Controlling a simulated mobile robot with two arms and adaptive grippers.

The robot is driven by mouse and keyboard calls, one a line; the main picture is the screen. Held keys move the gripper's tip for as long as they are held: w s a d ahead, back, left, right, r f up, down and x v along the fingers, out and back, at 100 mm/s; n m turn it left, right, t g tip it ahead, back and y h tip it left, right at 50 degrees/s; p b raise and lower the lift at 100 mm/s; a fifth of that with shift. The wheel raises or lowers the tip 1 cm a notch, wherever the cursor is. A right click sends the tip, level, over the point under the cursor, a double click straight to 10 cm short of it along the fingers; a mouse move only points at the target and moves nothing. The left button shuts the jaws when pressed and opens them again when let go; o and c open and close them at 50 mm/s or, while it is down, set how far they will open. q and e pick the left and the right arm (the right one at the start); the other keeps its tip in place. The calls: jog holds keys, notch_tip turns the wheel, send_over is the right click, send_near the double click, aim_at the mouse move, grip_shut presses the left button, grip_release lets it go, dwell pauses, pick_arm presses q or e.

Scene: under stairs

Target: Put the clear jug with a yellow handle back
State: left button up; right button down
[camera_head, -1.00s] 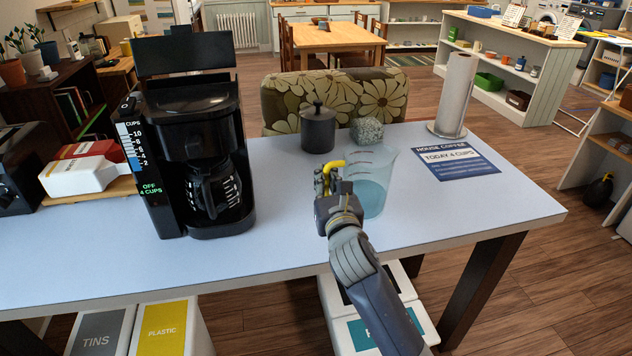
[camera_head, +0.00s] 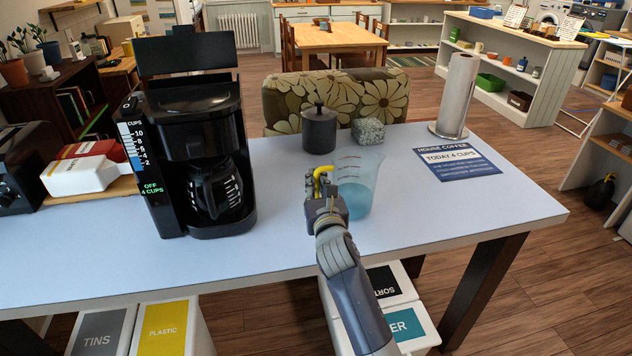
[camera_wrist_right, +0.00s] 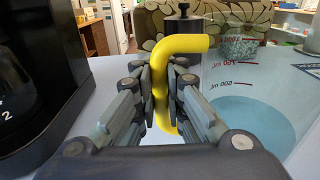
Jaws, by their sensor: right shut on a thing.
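The clear jug (camera_head: 358,188) has a yellow handle (camera_head: 321,178), red marks and bluish water in its lower part. In the head view it is at the middle of the pale table, right of the coffee maker, slightly tilted. I cannot tell whether its base touches the table. My right gripper (camera_head: 322,184) is shut on the handle. In the right wrist view the fingers close on both sides of the yellow handle (camera_wrist_right: 170,85), with the jug body (camera_wrist_right: 245,105) to the right. My left gripper is not in view.
The black coffee maker (camera_head: 195,140) stands left with its lid raised; its display reads "OFF 4 CUPS". A dark canister (camera_head: 319,130) and a speckled block (camera_head: 368,131) are behind the jug. A paper towel roll (camera_head: 455,95) and a "TODAY 4 CUPS" sign (camera_head: 455,161) are at right. The front of the table is clear.

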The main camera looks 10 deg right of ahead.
jog(key=shift+r, duration=0.1)
jog(key=c, duration=1.7)
grip_release()
jog(key=shift+f, duration=0.2)
jog(key=shift+o, duration=0.2)
jog(key=shift+r, duration=0.2)
jog(key=shift+s+f, duration=0.1)
jog(key=shift+s, duration=0.25)
jog(key=s, duration=1.1)
jog(key=shift+s, duration=0.2)
